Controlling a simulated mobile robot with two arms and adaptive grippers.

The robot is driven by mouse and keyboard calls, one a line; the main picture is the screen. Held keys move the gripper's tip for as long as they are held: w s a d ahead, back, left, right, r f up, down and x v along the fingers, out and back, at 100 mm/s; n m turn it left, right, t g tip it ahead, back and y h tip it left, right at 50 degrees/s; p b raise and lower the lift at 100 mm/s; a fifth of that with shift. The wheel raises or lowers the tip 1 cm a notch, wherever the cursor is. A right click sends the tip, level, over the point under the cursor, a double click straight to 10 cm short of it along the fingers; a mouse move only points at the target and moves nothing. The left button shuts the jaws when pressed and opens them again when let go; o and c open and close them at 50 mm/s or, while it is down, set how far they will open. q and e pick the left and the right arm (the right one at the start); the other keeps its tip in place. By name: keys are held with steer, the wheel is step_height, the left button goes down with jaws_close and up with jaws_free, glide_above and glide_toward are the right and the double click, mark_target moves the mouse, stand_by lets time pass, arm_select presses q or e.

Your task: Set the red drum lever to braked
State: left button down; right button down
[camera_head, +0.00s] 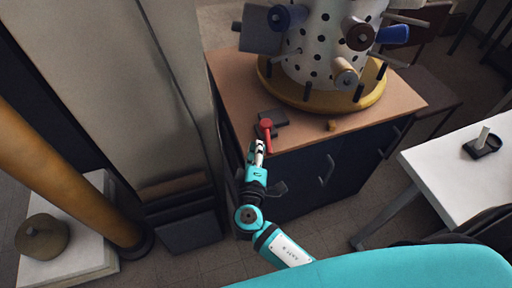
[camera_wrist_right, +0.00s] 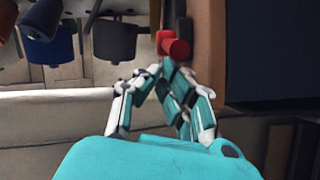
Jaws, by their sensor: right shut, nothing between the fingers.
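The red drum lever (camera_head: 267,133) sits on a small dark base (camera_head: 274,118) at the left front corner of the wooden cabinet top. Its red knob (camera_wrist_right: 177,47) shows in the right wrist view, just beyond my fingertips. My right gripper (camera_head: 258,148) is at the cabinet's front edge, close below the lever. Its fingers are shut with nothing between them, and in the right wrist view (camera_wrist_right: 155,70) the tips meet near the red knob. I cannot tell whether they touch it. My left gripper is not in view.
A white perforated drum (camera_head: 325,60) with several protruding spools stands on a round yellow base (camera_head: 300,98) behind the lever. A small brown block (camera_head: 331,125) lies on the cabinet top. A wall panel (camera_head: 150,80) stands close on the left. A white table (camera_head: 450,175) is at right.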

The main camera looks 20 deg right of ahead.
steer(key=shift+s+d+n+y, duration=0.1)
steer(key=shift+d+n+y, duration=0.15)
steer(key=shift+n+y, duration=0.15)
steer(key=d+n+y, duration=0.1)
steer(key=s+d+n+t+y, duration=0.1)
steer(key=y, duration=0.1)
steer(key=shift+f+y+b, duration=0.1)
steer(key=shift+y+b, duration=0.2)
steer(key=shift+d+n+y+b, duration=1.6)
steer(key=shift+d+n+y, duration=0.4)
steer(key=shift+d+y, duration=0.85)
steer(key=shift+d, duration=0.1)
steer(key=shift+r+h, duration=0.2)
steer(key=shift+h, duration=0.05)
